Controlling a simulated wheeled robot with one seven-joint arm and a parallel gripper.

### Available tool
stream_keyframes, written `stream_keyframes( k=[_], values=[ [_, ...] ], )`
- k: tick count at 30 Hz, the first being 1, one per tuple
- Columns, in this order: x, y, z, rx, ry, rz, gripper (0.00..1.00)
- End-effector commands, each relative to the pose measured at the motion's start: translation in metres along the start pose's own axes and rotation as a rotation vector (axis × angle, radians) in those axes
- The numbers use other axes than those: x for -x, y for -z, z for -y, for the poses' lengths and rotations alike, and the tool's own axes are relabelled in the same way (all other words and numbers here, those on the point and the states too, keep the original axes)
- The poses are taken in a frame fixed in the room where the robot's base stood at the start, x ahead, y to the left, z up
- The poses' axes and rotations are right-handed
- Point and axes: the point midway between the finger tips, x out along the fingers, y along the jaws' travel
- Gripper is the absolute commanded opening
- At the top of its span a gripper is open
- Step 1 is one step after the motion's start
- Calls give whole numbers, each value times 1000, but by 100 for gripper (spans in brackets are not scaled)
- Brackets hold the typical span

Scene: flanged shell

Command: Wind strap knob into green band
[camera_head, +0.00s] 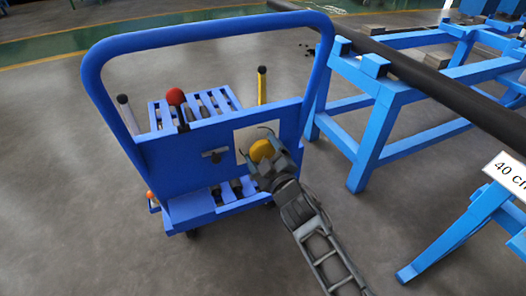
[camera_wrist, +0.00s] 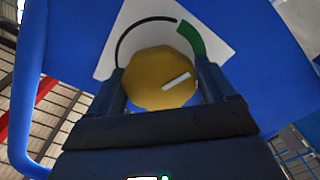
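The strap knob (camera_wrist: 158,78) is yellow and many-sided, with a white pointer mark. In the wrist view the mark points to the right and slightly up. The green band (camera_wrist: 191,40) is a short thick stretch at the right end of a black arc on a white plate (camera_wrist: 131,18). The mark lies below the green band, not in line with it. My gripper (camera_wrist: 161,85) has one finger on each side of the knob; whether they touch it is unclear. In the head view the knob (camera_head: 261,150) shows at my gripper (camera_head: 262,157), on the cart's upright panel.
The blue cart (camera_head: 180,162) has a tall tube handle, a red ball-topped lever (camera_head: 175,97) and a small dark handle (camera_head: 214,155) left of the plate. A blue steel frame (camera_head: 385,120) with a long dark pipe stands at right. Grey floor is clear in front.

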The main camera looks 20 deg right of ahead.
Motion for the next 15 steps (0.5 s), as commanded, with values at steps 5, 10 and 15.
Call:
stream_keyframes(
  k=[5, 10, 15],
  values=[
    [0, 0, 0, -1, -1, -1, 100],
    [0, 1, 0, -1, -1, -1, 100],
    [8, 0, 0, -1, 0, 0, 100]
  ],
)
